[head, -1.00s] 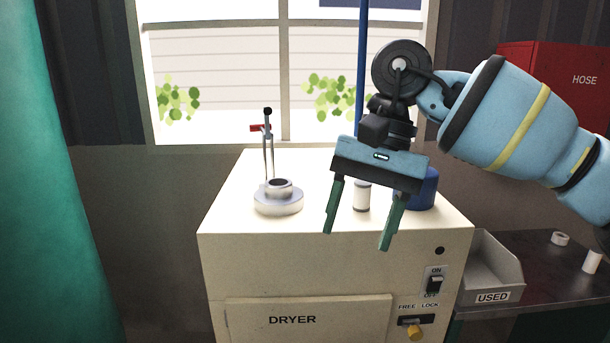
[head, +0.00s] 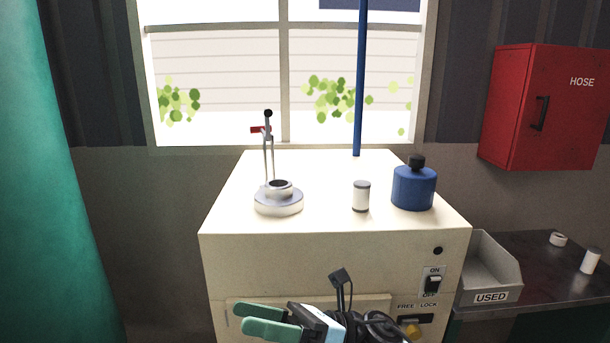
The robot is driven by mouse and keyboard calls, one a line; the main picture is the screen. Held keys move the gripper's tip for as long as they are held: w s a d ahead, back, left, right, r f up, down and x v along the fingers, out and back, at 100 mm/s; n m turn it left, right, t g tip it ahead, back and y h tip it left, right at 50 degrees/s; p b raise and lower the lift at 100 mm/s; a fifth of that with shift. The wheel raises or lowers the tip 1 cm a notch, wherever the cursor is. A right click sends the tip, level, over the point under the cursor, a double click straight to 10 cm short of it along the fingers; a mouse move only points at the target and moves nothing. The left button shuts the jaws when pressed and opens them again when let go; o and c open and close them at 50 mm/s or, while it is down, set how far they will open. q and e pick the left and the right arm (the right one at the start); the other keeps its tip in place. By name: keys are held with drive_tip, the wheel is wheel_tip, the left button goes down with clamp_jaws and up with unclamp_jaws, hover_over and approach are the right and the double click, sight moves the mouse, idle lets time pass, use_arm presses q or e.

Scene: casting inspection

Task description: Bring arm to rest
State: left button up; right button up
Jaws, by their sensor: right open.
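My right gripper (head: 256,320) is low in the head view, in front of the dryer's front panel. Its two green fingers point left and are apart, with nothing between them. The rest of my right arm drops out of view at the bottom edge. My left gripper is not in view.
The cream dryer (head: 330,243) carries a metal ring fixture (head: 279,203) with a red-tagged lever, a small white cylinder (head: 361,197) and a blue bottle (head: 413,188). A grey USED bin (head: 487,266) stands right on a dark shelf (head: 540,275). A red HOSE cabinet (head: 545,108) hangs above.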

drive_tip(key=d+f+m+t+h, duration=0.7)
drive_tip(key=f+m+t, duration=0.45)
drive_tip(key=m, duration=0.65)
drive_tip(key=d+f+m+t+h, duration=0.65)
drive_tip(key=f+m+t, duration=0.45)
drive_tip(key=m, duration=0.6)
drive_tip(key=s+d+f+m+g+h, duration=0.3)
drive_tip(key=s+d+f+m+g, duration=0.2)
drive_tip(key=s+f, duration=0.5)
drive_tip(key=s+d+f+m+g+h, duration=0.4)
drive_tip(key=s+d+f+m, duration=0.3)
drive_tip(key=s+f, duration=0.4)
drive_tip(key=s+d, duration=0.1)
drive_tip(key=s, duration=0.1)
drive_tip(key=shift+s+f+m+g, duration=0.3)
drive_tip(key=shift+m+g, duration=0.05)
drive_tip(key=shift+m, duration=0.05)
